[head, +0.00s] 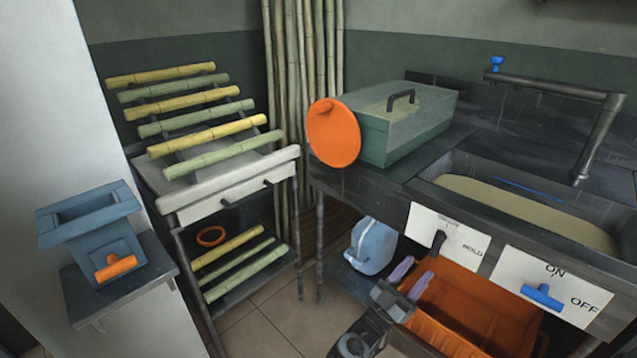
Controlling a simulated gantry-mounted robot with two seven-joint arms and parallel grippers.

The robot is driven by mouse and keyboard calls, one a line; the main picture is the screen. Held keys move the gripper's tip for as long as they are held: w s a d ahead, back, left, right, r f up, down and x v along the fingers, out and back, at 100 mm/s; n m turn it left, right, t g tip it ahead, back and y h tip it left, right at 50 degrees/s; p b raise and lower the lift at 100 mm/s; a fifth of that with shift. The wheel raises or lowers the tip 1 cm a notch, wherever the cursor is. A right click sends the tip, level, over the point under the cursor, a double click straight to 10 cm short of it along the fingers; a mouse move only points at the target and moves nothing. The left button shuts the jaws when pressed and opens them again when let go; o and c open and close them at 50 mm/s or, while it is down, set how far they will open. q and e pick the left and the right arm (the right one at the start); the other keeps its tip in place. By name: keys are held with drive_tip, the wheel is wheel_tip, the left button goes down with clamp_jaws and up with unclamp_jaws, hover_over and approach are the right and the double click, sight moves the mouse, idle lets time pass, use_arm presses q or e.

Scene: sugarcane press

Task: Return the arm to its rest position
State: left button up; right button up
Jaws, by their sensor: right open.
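My right arm comes up from the bottom edge, a little right of the middle. Its gripper (410,278) has two pale purple fingers that stand apart, with nothing seen between them. The gripper shows in front of the left end of the orange crate (470,318), below the white panel with the dark lever (438,242). I cannot tell whether it touches the crate. My left gripper is not in view.
A blue jug (372,246) stands just left of the gripper. A green press box (405,125) with an orange disc (333,133) sits on the counter above. A blue switch (542,296) is at right. A cane rack (230,190) stands left. Tiled floor (262,325) is clear.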

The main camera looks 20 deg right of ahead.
drive_tip(key=d+f+n+t+y, duration=0.4)
drive_tip(key=d+f+t+y, duration=0.2)
drive_tip(key=y, duration=0.2)
drive_tip(key=s+a+f+n+t+y, duration=0.1)
drive_tip(key=s+a+f+n+y, duration=0.2)
drive_tip(key=a+f+n+y, duration=0.6)
drive_tip(key=s+a+f+n+g+y, duration=0.2)
drive_tip(key=s+a+g+y, duration=0.35)
drive_tip(key=s, duration=0.75)
drive_tip(key=s+a+f+n+g+y, duration=0.25)
drive_tip(key=s+a+g+y, duration=0.35)
drive_tip(key=s, duration=0.6)
wheel_tip(320, 180, up, 74)
drive_tip(key=s+a+t+h+p, duration=0.1)
drive_tip(key=h+p, duration=0.1)
drive_tip(key=p, duration=7.2)
drive_tip(key=shift+r+p, duration=0.2)
drive_tip(key=shift+p, duration=0.1)
drive_tip(key=shift+s+a+h, duration=0.1)
drive_tip(key=shift+h, duration=0.15)
